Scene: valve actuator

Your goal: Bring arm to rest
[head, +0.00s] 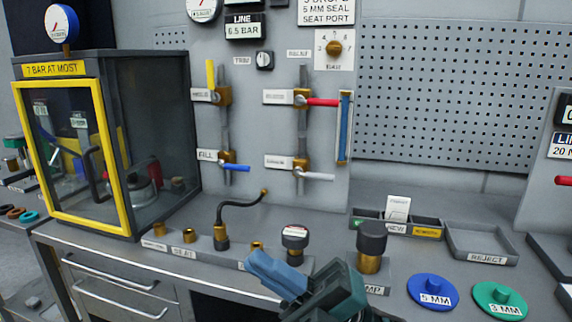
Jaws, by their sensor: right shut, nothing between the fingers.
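My right gripper (262,268) shows at the bottom middle, in front of the bench's front edge area, with its fingers pointing up and to the left. Its blue-grey fingers are together with nothing seen between them. The dark teal wrist behind it is cut off by the lower edge. My left gripper is not in view.
A yellow-framed test cabinet (75,150) stands at left. The valve panel (270,120) has yellow, red, blue and white handles. Blue (433,290) and green (500,299) discs lie at right.

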